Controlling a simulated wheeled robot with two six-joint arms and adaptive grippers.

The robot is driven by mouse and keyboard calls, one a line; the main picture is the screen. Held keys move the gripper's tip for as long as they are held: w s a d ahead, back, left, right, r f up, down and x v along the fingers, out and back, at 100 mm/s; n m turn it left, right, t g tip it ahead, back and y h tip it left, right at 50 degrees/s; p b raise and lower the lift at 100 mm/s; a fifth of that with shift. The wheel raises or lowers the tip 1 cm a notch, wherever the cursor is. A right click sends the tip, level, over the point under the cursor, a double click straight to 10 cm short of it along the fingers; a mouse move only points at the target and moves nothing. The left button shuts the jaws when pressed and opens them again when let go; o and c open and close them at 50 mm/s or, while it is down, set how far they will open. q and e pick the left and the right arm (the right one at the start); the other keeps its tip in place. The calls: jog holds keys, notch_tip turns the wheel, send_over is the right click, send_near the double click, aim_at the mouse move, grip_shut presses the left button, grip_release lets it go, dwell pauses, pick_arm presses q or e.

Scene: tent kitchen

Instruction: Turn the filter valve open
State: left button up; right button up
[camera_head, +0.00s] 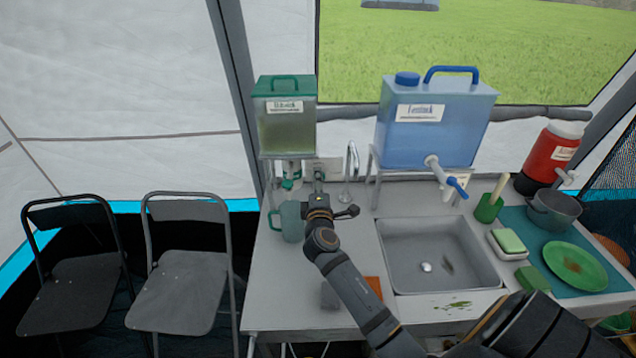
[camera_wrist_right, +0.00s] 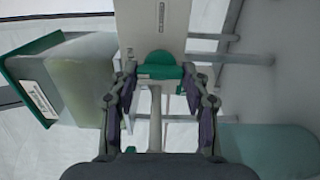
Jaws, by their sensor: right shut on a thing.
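The valve's exact angle is hard to make out. My left gripper is not in view.
A green pitcher (camera_head: 291,222) stands just left of my right gripper. A thin tap (camera_head: 352,162) rises to its right, behind the sink (camera_head: 437,255). A blue water container (camera_head: 433,125) stands on a rack farther right. Dishes (camera_head: 575,265) fill the counter's right end.

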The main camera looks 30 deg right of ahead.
jog(key=o, duration=1.2)
jog(key=shift+c, duration=0.2)
jog(key=v, duration=0.7)
jog(key=shift+s, duration=0.25)
jog(key=shift+a, duration=0.15)
